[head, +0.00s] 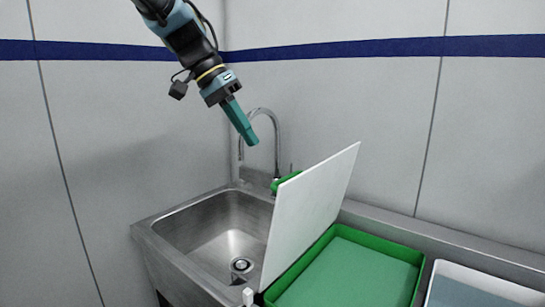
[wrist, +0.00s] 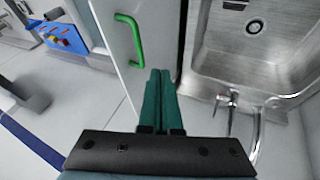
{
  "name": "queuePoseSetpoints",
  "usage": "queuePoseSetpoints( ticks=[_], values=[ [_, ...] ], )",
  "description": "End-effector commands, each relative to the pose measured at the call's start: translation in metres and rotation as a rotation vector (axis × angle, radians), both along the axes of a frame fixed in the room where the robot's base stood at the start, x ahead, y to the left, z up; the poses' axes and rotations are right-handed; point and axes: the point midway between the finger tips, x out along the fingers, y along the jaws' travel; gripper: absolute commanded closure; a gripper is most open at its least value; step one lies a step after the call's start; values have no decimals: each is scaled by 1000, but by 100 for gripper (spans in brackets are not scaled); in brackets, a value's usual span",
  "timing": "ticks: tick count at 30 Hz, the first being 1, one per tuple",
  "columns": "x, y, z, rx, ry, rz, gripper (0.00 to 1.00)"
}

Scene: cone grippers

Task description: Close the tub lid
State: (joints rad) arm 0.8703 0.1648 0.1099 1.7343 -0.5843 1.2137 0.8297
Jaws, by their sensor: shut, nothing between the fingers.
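The tub (head: 340,265) is green and shallow and stands on the counter to the right of the sink in the head view. Its white lid (head: 312,210) stands raised at a steep tilt along the tub's left edge, so the tub is open. A green handle (head: 287,181) shows on the lid's outer side, mostly hidden by the lid. In the wrist view the lid (wrist: 112,38) and its handle (wrist: 131,40) show left of the fingers. My gripper (head: 250,138) is shut and empty, in the air above and left of the lid; its fingers (wrist: 159,75) are together in the wrist view.
A steel sink (head: 175,228) with a curved tap (head: 277,140) lies left of the tub, and the tap rises close to my gripper. A white tray (head: 480,290) stands right of the tub. Walls close off the back and left.

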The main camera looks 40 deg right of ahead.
Motion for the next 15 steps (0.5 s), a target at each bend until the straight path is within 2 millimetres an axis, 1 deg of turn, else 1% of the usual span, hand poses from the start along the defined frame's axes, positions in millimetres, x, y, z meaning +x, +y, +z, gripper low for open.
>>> queuePoseSetpoints(
  ticks=[1, 6, 12, 15],
  values=[
    [-4, -5, -7, 3, 5, -1, 100],
    [-14, -19, -37, 4, 3, 0, 100],
    [-38, -25, -47, 1, 0, 0, 100],
    [-45, -27, -51, 1, 1, 2, 100]
  ],
)
